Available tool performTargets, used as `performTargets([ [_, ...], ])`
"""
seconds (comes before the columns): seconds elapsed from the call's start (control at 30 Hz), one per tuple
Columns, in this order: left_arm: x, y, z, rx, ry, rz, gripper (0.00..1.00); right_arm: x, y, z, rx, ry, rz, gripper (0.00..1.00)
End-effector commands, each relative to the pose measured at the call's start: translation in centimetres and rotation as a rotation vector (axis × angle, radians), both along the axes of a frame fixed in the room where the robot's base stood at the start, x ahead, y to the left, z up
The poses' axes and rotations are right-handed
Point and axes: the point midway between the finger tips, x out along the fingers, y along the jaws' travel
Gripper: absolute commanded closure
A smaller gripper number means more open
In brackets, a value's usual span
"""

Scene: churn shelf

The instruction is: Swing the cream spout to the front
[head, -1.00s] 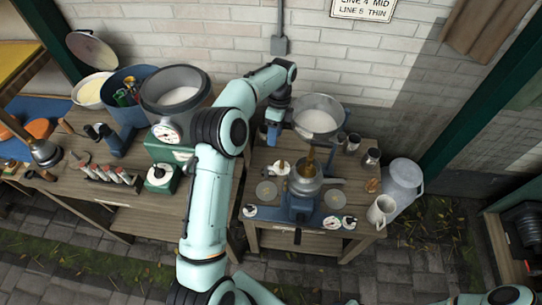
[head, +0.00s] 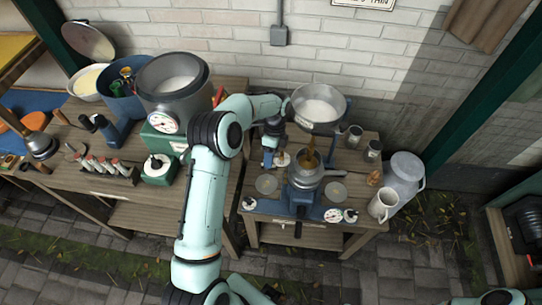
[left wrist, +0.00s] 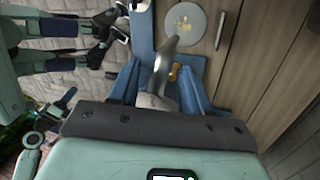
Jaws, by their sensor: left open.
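The separator (head: 304,182) stands on the small wooden table, with a metal bowl (head: 319,106) above its blue body. A metal spout (head: 334,173) sticks out to its right. My left gripper (head: 268,158) is low at the separator's left side. In the left wrist view its blue jaws (left wrist: 163,92) are open, with a shiny metal spout (left wrist: 165,62) showing between them; contact cannot be told. I cannot tell from its look which spout is for cream. A blue-tipped part at the left of the wrist view may be my right gripper (left wrist: 65,100); its jaws are too small to read.
A grey pot (head: 172,85) on a green scale crowds the left bench.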

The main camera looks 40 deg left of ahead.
Motion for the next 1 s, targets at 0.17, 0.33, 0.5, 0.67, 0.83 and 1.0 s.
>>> performTargets([
  [0.17, 0.0, 0.0, 0.0, 0.000, 0.000, 0.000, 0.52, 0.0, 0.0, 0.0, 0.000, 0.000, 0.000, 0.57],
  [0.33, 0.0, 0.0, 0.0, 0.000, 0.001, 0.000, 1.00, 0.0, 0.0, 0.0, 0.000, 0.000, 0.000, 0.57],
  [0.5, 0.0, 0.0, 0.0, 0.000, 0.001, 0.001, 1.00, 0.0, 0.0, 0.0, 0.000, 0.000, 0.000, 0.57],
  [0.67, -0.3, -0.1, 0.0, -0.001, 0.001, 0.020, 1.00, -0.2, 0.0, -0.3, 0.000, 0.002, 0.000, 0.57],
  [0.83, -1.2, -0.4, -0.1, 0.000, 0.002, 0.087, 1.00, -0.7, 0.0, -1.1, -0.001, 0.008, 0.000, 0.57],
  [1.0, -2.6, -1.0, -0.2, -0.001, 0.001, 0.206, 1.00, -1.6, 0.0, -2.4, 0.000, 0.018, 0.000, 0.57],
])
